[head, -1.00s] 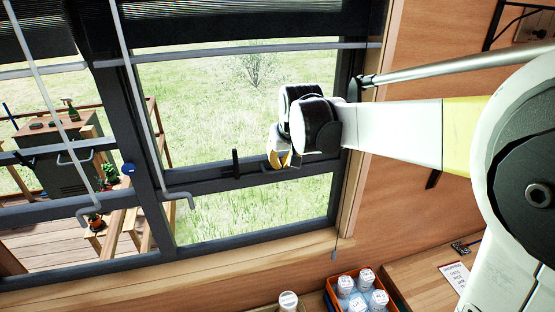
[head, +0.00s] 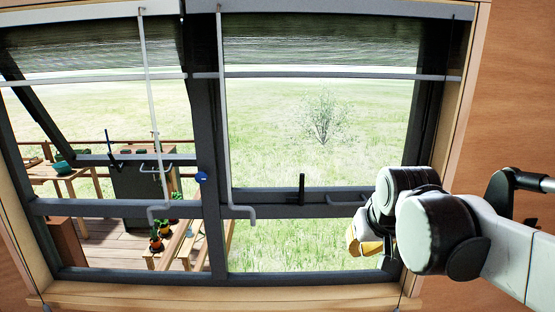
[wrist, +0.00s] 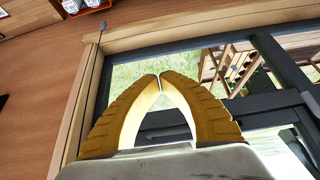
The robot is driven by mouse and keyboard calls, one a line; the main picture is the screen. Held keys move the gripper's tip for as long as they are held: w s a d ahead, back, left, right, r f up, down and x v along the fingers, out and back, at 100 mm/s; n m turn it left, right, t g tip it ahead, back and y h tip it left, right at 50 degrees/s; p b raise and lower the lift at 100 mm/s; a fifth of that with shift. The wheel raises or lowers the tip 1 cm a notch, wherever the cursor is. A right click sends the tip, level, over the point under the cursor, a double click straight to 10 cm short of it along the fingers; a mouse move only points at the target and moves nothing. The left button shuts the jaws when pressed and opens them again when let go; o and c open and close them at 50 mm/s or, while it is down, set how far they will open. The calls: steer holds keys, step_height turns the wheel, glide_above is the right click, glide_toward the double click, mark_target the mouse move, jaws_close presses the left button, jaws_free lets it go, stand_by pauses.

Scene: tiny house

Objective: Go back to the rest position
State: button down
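My gripper (head: 362,242) shows at the right of the head view, in front of the lower right part of the window. Its yellow fingers hang below the black wrist joints. In the wrist view the two ribbed yellow fingers of my gripper (wrist: 161,80) curve together and their tips meet. Nothing is held between them. My arm reaches in from the right edge of the head view.
The dark-framed window (head: 212,150) fills most of the head view, with wooden walls (head: 515,90) beside it. Outside are grass and a deck with plants. In the wrist view, an orange crate (wrist: 90,6) with white-topped items shows at the top left.

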steer(key=s+f+b, duration=0.5)
steer(key=f+b, duration=0.3)
steer(key=f, duration=0.3)
steer(key=s+f+b, duration=0.6)
steer(key=f+b, duration=0.2)
steer(key=f, duration=0.3)
steer(key=s+f+t+b, duration=0.1)
steer(key=s+f+b, duration=0.4)
steer(key=f+b, duration=0.3)
step_height(320, 180, down, 4)
steer(key=shift+s+a+r, duration=0.2)
steer(key=shift+s+r, duration=0.05)
steer(key=shift+s, duration=0.05)
